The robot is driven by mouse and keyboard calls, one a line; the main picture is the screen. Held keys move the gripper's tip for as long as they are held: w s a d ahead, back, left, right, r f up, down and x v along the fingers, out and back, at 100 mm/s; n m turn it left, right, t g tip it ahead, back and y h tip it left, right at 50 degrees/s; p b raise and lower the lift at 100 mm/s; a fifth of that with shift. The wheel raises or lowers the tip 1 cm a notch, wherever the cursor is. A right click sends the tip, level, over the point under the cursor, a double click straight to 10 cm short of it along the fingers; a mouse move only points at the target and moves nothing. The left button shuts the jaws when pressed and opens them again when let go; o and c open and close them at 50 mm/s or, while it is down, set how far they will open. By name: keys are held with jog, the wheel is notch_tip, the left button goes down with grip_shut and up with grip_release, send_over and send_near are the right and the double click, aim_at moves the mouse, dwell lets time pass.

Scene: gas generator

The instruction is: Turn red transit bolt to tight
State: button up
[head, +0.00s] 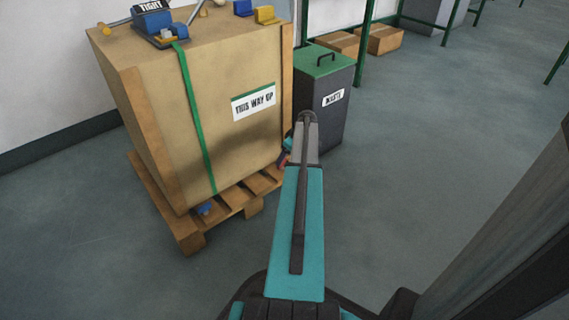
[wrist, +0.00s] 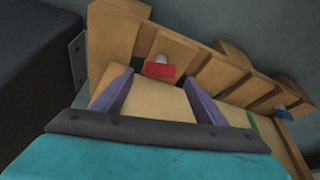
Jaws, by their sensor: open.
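The red transit bolt (wrist: 160,70) shows in the wrist view as a red block with a pale grey rounded part at its upper side. It sits at the edge of the wooden pallet (wrist: 112,32), in the gap between my gripper's fingertips. In the head view a small patch of red (head: 283,160) shows at the pallet's right end, partly hidden by my arm. My gripper (wrist: 159,78) is open, with two purple fingers apart and nothing visibly held. I cannot tell whether they touch the bolt. In the head view my arm hides most of the gripper.
A large crate (head: 150,105) with a green strap and a "THIS WAY UP" label stands on the pallet. A blue part (head: 205,208) sits at the pallet's front edge. The waste bin (head: 325,110) stands close on the right. Floor (head: 420,130) farther right is clear.

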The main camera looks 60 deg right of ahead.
aim_at(283, 167)
jog(key=shift+b+x, duration=0.75)
jog(key=shift+x, duration=1.45)
jog(key=shift+c, duration=0.2)
jog(key=c, duration=1)
